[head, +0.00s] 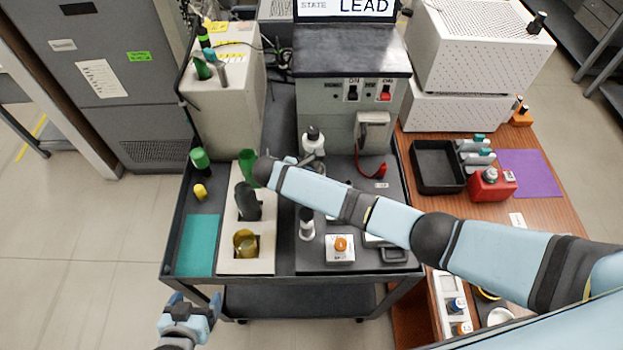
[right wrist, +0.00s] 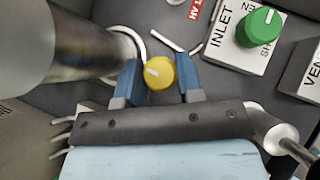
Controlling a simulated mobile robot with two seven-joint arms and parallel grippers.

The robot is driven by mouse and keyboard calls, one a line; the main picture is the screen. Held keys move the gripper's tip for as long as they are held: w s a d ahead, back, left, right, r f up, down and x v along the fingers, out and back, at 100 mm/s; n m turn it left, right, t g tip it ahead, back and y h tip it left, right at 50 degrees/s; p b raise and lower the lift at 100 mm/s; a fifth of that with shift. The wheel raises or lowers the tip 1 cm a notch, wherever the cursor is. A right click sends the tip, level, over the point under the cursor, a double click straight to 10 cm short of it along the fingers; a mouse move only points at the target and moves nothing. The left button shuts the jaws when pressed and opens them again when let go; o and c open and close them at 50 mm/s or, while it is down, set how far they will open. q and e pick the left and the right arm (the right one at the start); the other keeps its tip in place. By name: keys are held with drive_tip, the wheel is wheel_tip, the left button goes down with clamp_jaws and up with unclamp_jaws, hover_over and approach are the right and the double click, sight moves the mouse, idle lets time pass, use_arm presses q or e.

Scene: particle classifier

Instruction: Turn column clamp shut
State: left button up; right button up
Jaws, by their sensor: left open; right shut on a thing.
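In the right wrist view a round yellow knob (right wrist: 160,73) with a white mark sits between the two blue fingers of my right gripper (right wrist: 161,88). The gripper is shut on this knob; I take it to be the column clamp, though no label on it can be read. In the head view my right arm reaches in from the right over the cart, and its gripper cannot be made out there. My left gripper (head: 190,306) is open and empty, in front of the cart's front left corner.
In the right wrist view a green knob (right wrist: 264,24) sits on a plate marked INLET, and a metal cylinder (right wrist: 90,45) stands close left. In the head view, the cart also holds a teal mat (head: 199,245) and an orange-button box (head: 340,248).

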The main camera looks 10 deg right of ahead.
drive_tip(key=shift+r, duration=0.1)
drive_tip(key=o, duration=0.9)
drive_tip(key=shift+d, duration=0.1)
drive_tip(key=shift+v, duration=6.9)
